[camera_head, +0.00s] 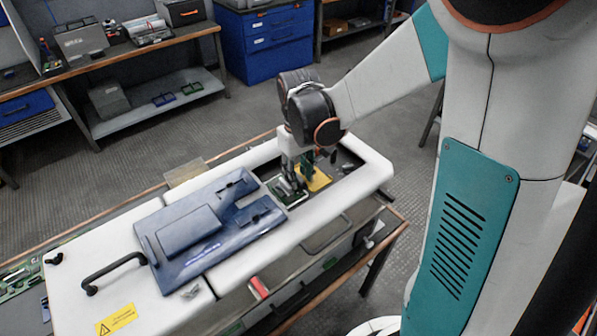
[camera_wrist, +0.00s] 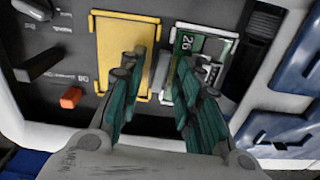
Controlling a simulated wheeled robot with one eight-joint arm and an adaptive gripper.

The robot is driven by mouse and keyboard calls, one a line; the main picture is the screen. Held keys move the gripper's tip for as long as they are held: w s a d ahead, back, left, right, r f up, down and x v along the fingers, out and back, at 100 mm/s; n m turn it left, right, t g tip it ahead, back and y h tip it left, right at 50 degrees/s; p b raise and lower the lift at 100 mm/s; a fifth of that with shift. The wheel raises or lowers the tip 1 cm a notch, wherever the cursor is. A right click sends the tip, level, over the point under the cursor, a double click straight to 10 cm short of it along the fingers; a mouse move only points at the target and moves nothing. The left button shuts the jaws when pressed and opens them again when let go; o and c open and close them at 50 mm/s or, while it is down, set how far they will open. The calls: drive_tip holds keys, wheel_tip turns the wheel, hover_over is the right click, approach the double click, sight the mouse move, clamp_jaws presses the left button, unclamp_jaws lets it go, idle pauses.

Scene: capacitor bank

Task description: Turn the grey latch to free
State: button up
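My gripper (camera_wrist: 160,68) points down into the bay of the white unit, and its two green-padded fingers stand apart with nothing seen between them. In the head view my gripper (camera_head: 298,172) is small and partly hidden by the wrist. The left finger is over a yellow plate (camera_wrist: 112,42). The right finger is over a green board (camera_wrist: 186,42) marked 26, with grey metal parts (camera_wrist: 212,72) on it. These grey parts may include the grey latch, but the right finger covers some of them and I cannot tell its position. I cannot tell whether a finger touches anything.
A dark panel left of the yellow plate carries a black lever knob (camera_wrist: 40,66) and an orange switch (camera_wrist: 71,97). A blue cover (camera_head: 190,232) with raised parts lies on the white unit (camera_head: 235,283). A black handle (camera_head: 113,268) stands at its left. Workbenches stand behind.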

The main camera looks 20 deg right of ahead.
sight(299, 177)
wheel_tip(299, 177, up, 12)
idle(0.7)
drive_tip(key=shift+s, duration=0.15)
drive_tip(key=shift+s+d+f+m+t+b, duration=0.1)
drive_tip(key=shift+s+f+m+t+b, duration=0.65)
drive_tip(key=shift+s, duration=1.65)
drive_tip(key=shift+s+d+m+t+b, duration=0.15)
drive_tip(key=shift+s+t+b, duration=0.65)
drive_tip(key=shift+s+t, duration=1.25)
drive_tip(key=shift+s+d+f+m+t+b, duration=0.1)
drive_tip(key=shift+s+f+m+t+b, duration=0.5)
drive_tip(key=shift+s, duration=2.2)
drive_tip(key=shift+a+r, duration=0.15)
drive_tip(key=shift+r, duration=0.1)
